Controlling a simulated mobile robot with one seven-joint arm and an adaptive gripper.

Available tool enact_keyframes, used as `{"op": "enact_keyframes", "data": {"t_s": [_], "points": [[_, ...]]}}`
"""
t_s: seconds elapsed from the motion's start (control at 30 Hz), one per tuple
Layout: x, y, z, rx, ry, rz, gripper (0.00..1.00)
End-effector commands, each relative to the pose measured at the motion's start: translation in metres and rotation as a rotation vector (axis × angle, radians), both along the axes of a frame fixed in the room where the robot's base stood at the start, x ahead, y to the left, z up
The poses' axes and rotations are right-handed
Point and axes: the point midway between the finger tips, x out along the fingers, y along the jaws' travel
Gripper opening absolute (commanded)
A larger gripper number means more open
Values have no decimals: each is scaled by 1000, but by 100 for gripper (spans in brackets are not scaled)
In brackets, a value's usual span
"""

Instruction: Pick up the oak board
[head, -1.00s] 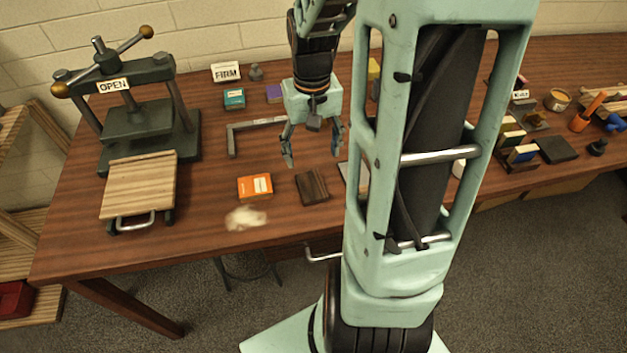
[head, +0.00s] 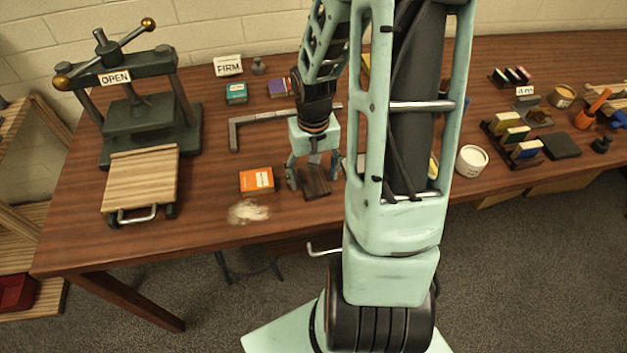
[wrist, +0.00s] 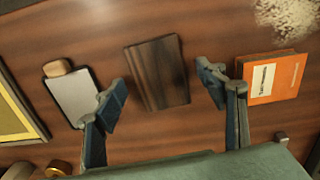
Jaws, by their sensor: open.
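A small dark brown wooden board (head: 317,184) with streaky grain lies flat on the table; I take it as the oak board. In the wrist view the board (wrist: 158,74) lies between the two fingers, seen from above, its whole top showing. My gripper (head: 313,179) is open and empty, pointing down over the board. In the wrist view the fingers of my gripper (wrist: 160,80) stand at either side of the board with a gap on each side. In the head view the fingers partly cover the board. I cannot tell the exact height above it.
An orange box (head: 257,180) lies close beside the board, and in the wrist view it (wrist: 272,77) sits near one finger. A pale fluffy heap (head: 248,212) lies nearer the front edge. A grey metal square (head: 235,135) lies behind. A screw press (head: 150,125) stands left.

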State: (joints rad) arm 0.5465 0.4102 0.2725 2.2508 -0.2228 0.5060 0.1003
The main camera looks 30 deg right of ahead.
Motion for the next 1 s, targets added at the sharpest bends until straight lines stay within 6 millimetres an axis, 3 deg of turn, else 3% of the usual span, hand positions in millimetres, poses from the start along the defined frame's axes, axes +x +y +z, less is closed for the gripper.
{"op": "enact_keyframes", "data": {"t_s": [0.27, 0.67, 1.0], "points": [[0, 0, -2, 0, -1, 0, 63], [0, 0, -1, 0, -2, 0, 20], [1, 0, 2, 0, -2, 0, 20]]}}
